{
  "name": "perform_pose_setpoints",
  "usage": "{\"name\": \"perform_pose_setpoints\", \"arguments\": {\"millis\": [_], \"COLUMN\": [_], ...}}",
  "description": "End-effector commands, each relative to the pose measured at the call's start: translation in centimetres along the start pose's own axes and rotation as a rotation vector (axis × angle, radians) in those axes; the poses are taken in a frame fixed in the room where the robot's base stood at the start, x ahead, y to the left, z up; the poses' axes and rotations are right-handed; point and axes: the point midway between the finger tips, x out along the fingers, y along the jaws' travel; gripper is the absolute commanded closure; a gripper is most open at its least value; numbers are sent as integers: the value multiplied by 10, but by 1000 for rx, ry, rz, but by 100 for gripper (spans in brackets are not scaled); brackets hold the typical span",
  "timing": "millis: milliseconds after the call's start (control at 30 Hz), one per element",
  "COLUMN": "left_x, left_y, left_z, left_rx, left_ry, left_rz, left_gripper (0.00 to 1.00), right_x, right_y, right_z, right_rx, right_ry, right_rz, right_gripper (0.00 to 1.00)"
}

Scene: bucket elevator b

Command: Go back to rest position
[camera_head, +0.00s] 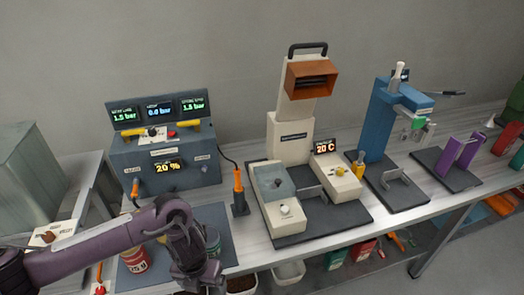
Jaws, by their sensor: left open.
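My left arm (105,250) comes in from the left and bends down at the wrist over the front of the bench. A red-labelled jar (134,259) stands on the mat beside the forearm. A greenish jar (212,240) stands just behind the gripper, partly hidden by it. My right gripper is not in view.
A grey control box (165,165) with lit displays stands behind my arm. A beige machine (290,140), a blue press (380,125) and a purple holder (460,152) stand to the right. White bins (288,273) sit below the bench edge.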

Motion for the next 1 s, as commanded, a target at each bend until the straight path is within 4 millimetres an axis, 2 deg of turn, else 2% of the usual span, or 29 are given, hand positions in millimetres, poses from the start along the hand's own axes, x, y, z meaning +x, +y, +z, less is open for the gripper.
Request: {"name": "perform_pose_setpoints", "arguments": {"millis": [33, 367, 567, 667, 767, 800, 867, 900, 967, 1000], "left_x": [9, 52, 100, 136, 191, 218, 256, 280, 316, 339], "left_y": [-7, -52, -84, -95, -94, -89, -77, -68, -53, -43], "left_z": [0, 20, 39, 48, 50, 47, 37, 27, 5, -12], "left_rx": [-32, -327, -670, -917, -1254, -1409, -1629, -1762, -1951, -2068], "left_ry": [4, 11, 45, 78, 125, 145, 165, 175, 183, 185], "left_rz": [-25, -215, -390, -487, -577, -605, -628, -633, -624, -612], "left_gripper": [12, 12, 12, 12, 12, 12, 12, 12, 12, 12], "right_x": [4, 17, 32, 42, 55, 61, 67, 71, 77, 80], "right_y": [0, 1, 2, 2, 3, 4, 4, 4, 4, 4], "right_z": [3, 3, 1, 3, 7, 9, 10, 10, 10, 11], "right_rx": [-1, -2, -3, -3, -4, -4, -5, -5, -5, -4], "right_ry": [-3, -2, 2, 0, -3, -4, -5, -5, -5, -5], "right_rz": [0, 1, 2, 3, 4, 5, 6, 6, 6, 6], "right_gripper": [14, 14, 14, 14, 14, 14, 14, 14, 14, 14]}}
